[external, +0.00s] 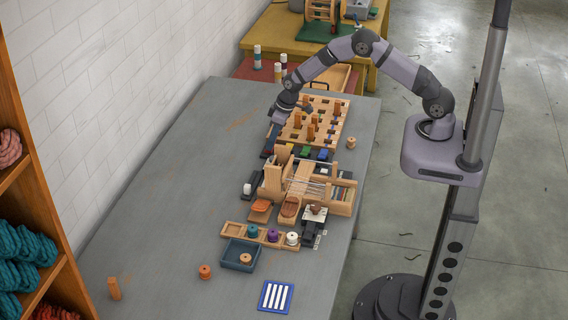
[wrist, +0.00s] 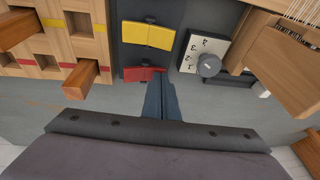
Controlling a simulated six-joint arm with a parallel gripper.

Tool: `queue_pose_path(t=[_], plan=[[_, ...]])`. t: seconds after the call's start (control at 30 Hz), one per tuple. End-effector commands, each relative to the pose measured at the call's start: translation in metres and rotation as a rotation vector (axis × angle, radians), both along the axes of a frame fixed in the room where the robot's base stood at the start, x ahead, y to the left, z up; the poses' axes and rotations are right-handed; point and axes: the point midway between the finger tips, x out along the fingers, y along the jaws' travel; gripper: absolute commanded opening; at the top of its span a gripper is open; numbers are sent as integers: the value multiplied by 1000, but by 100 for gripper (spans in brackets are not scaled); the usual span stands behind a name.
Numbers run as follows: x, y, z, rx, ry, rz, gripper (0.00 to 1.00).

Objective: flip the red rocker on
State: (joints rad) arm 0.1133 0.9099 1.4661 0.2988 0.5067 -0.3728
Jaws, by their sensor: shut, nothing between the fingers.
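The red rocker (wrist: 140,73) sits at the lower end of a dark panel (wrist: 128,55) in the wrist view, below a yellow rocker (wrist: 148,35). My gripper (wrist: 162,82) is shut and empty. Its fingertips show just right of the red rocker, overlapping its right edge in the picture. Whether they touch it I cannot tell, nor which way the rocker is tilted. In the external view my gripper (external: 272,132) points down at the left end of the row of coloured rockers, by the pegboard.
A pegboard (external: 342,113) with upright wooden pegs (wrist: 80,78) stands close on one side. A wooden loom (external: 342,200) stands on the other. A white plate with a grey knob (wrist: 208,65) lies right of the rockers. The grey table is clear toward the wall.

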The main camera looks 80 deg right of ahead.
Motion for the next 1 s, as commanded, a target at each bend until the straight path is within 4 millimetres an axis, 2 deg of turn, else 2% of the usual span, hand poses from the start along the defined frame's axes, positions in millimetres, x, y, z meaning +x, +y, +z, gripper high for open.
queue_pose_path(t=[0.4, 0.8, 1.0], plan=[[1, -14, 5, -1, -3, -2, 0], [1, -15, 6, 0, -2, 0, 0], [1, -15, 20, 0, -2, 0, 0]])
